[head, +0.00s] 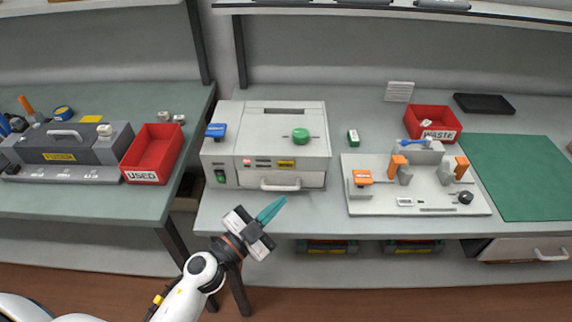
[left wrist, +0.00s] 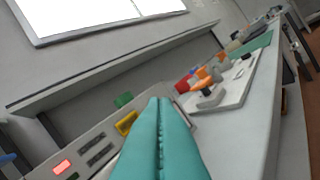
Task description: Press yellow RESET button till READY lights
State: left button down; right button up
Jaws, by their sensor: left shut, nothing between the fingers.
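The pale grey machine (head: 265,115) stands on the right bench. Its front panel has a yellow button (head: 286,164), a red-lit indicator (head: 246,161) and dark indicators (head: 263,163) between them. In the left wrist view the yellow button (left wrist: 127,122) is just left of my fingertips, the red indicator (left wrist: 62,167) glows, and the indicators beside it are dark; their lettering is too small to read. My left gripper (head: 273,209) has teal fingers shut and empty, in front of and below the panel, apart from the button. Its fingers fill the lower middle of the wrist view (left wrist: 159,105).
The machine has a green knob (head: 300,134) on top, a blue latch (head: 215,130), a green switch (head: 220,176) and a front handle (head: 280,185). A fixture board (head: 420,205) and red WASTE bin (head: 433,117) stand right. A red USED bin (head: 152,153) is left.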

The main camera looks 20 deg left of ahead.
pick_arm(q)
jog(key=shift+s+d+f+m+h, duration=0.1)
jog(key=shift+d+f+m+h, duration=0.1)
jog(key=shift+d+m+h, duration=0.15)
send_near(294, 164)
jog(key=w+d+r, duration=0.1)
jog(key=w+d, duration=0.1)
jog(key=d, duration=0.1)
jog(key=shift+w+a, duration=0.2)
jog(key=shift+w, duration=0.7)
jog(key=shift+r, duration=0.1)
dwell(1.4)
jog(key=shift+w+a, duration=0.1)
jog(key=shift+w, duration=0.25)
